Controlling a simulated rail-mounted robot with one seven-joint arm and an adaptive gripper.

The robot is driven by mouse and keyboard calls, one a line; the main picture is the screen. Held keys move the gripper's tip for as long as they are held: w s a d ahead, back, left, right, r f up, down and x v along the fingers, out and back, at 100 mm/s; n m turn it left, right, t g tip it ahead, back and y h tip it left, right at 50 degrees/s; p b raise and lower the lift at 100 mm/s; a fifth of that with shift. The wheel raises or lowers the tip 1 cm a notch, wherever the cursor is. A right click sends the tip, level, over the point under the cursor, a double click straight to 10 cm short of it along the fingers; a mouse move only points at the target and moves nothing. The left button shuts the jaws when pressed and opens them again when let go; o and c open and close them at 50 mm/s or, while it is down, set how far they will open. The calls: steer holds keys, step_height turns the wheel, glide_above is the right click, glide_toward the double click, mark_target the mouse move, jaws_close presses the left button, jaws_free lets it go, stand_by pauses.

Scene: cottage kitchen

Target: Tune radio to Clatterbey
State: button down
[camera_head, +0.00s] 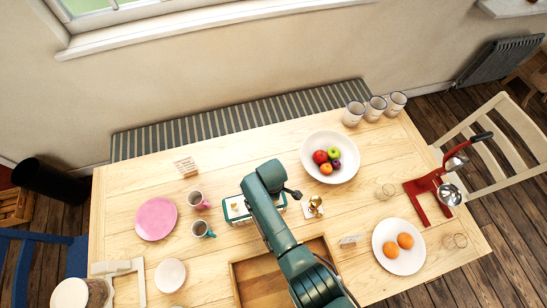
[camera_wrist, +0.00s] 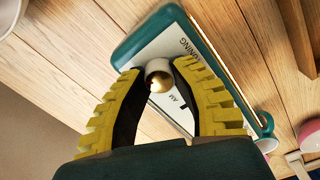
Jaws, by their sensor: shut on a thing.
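The radio (camera_head: 237,209) lies on the wooden table, partly hidden under my arm in the head view. In the wrist view it shows a teal edge and a white face (camera_wrist: 205,75) with the printed words "TUNING" and "AM". A round knob (camera_wrist: 159,68), pale with a brass-coloured middle, sits by the "TUNING" print. My gripper (camera_wrist: 158,75) has its two yellow ribbed fingers on either side of this knob, with the tips closed on it. Its fingers are hidden in the head view. The station scale and any pointer are not readable.
A pink mug (camera_head: 196,200) and a teal mug (camera_head: 202,229) stand left of the radio. A small brass object (camera_head: 315,204) stands close on its right. A wooden tray (camera_head: 249,286) lies in front. A fruit bowl (camera_head: 347,142) stands behind right.

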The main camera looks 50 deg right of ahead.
steer(key=m, duration=0.5)
steer(key=shift+m, duration=0.3)
steer(key=m, duration=0.4)
steer(key=shift+m, duration=0.3)
steer(key=m, duration=0.4)
steer(key=shift+f+m+g+b, duration=0.1)
steer(key=shift+m+g+b, duration=0.2)
steer(key=shift+b, duration=0.05)
steer(key=m, duration=0.4)
steer(key=shift+m, duration=0.4)
steer(key=c, duration=0.8)
jaws_free()
steer(key=shift+o, duration=0.2)
steer(key=shift+r, duration=0.2)
